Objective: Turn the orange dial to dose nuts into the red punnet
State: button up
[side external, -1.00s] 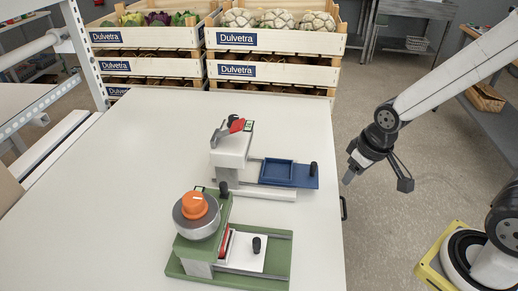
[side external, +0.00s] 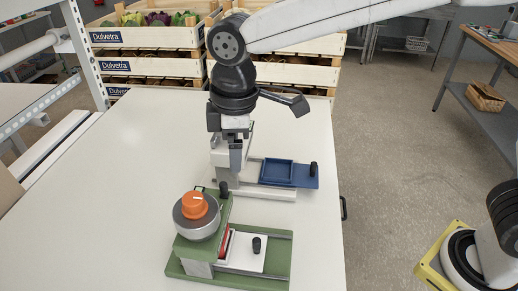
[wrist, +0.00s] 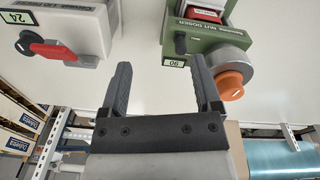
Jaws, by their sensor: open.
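The orange dial (side external: 194,205) sits on a round metal hopper (side external: 197,222) on the green nut doser (side external: 212,250), near the table's front. A red part (side external: 227,243), likely the red punnet, shows only as a narrow strip below and beside the hopper. My gripper (side external: 230,172) points down over the white machine behind the doser, apart from the dial. In the wrist view, my gripper (wrist: 160,80) is open and empty, its two fingers apart. The orange dial (wrist: 231,84) shows there just right of the right finger, and a red piece (wrist: 207,14) lies on the doser.
The white machine (wrist: 65,25) has a red lever (wrist: 55,51) and a blue tray (side external: 290,174) on its slide. The doser's white slide (side external: 245,255) has a black knob. Wooden crates (side external: 150,62) stand behind the table (side external: 120,160); its left part is clear.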

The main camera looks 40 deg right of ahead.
aim_at(191, 199)
jog(key=s+a+r+n, duration=0.1)
jog(key=a+r, duration=0.1)
jog(key=a, duration=0.1)
jog(key=s+a+r+n, duration=0.1)
jog(key=a+r+n, duration=0.1)
jog(key=a, duration=0.1)
jog(key=s+a+r+n, duration=0.1)
jog(key=s+a+r, duration=0.1)
jog(key=a, duration=0.2)
jog(key=shift+s+a+n+g, duration=0.1)
jog(key=shift+n+g, duration=0.2)
jog(key=shift+f, duration=3.9)
jog(key=shift+c, duration=0.2)
grip_shut()
